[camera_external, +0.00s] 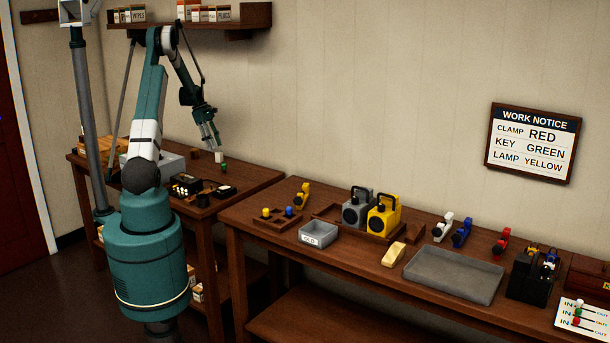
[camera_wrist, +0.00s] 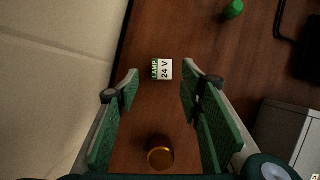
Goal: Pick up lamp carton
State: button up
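The lamp carton (camera_wrist: 162,69) is a small white box with a green end, marked LAMP and 24 V. In the wrist view it lies on the brown table, between the lines of my two fingertips and beyond them. In the outside view it is a small pale block (camera_external: 219,157) on the left table, just below my gripper (camera_external: 212,143). My gripper also shows in the wrist view (camera_wrist: 161,84), with its green finger pads spread wide and nothing between them. It appears to be above the carton, apart from it.
A green cylinder (camera_wrist: 234,9) stands close to the carton, and an amber round piece (camera_wrist: 160,155) lies on its other side. A grey box (camera_wrist: 280,135) is at the lower right of the wrist view. The wall (camera_wrist: 50,80) runs along the table's back edge.

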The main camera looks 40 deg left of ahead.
aim_at(218, 152)
jog(key=shift+x, duration=0.8)
jog(key=shift+x, duration=2.65)
jog(key=shift+s, duration=0.15)
jog(key=shift+c, duration=0.3)
jog(key=c, duration=0.7)
